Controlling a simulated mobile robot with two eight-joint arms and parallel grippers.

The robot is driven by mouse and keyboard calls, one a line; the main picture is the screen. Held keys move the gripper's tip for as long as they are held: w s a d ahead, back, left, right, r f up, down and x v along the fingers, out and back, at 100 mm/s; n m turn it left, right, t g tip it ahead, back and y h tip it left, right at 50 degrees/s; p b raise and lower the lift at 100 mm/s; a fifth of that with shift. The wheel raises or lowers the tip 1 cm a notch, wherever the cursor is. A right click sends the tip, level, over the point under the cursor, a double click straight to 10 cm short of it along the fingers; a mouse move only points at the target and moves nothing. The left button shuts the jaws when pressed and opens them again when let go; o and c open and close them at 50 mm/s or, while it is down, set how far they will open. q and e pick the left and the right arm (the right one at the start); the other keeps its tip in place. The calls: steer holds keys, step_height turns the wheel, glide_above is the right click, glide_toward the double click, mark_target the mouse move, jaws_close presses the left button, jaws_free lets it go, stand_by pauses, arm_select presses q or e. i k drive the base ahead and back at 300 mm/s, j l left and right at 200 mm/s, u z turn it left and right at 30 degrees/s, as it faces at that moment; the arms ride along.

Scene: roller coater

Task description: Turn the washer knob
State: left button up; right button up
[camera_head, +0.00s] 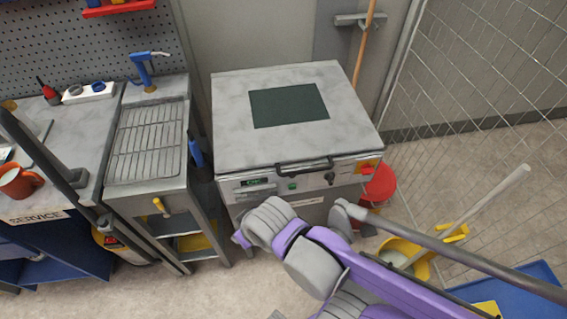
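The washer is a grey box-shaped machine (230,140) with a marbled top and a dark green panel (288,105) on it. Its front strip carries a small display (254,182), a green button (292,186), a small dark knob (330,177) and a red button on yellow (367,169). Which control the task means is not certain; the dark knob looks most like one. A purple and grey arm of mine reaches in from the lower right, in front of the washer and below its control strip. No fingertips of either gripper can be made out.
A black handle (304,166) crosses the washer's front edge. Right are a red bucket (381,183), a yellow mop bucket (408,262) and a wire fence (480,80).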

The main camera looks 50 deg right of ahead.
mark_target(330, 176)
steer(key=z, duration=1.9)
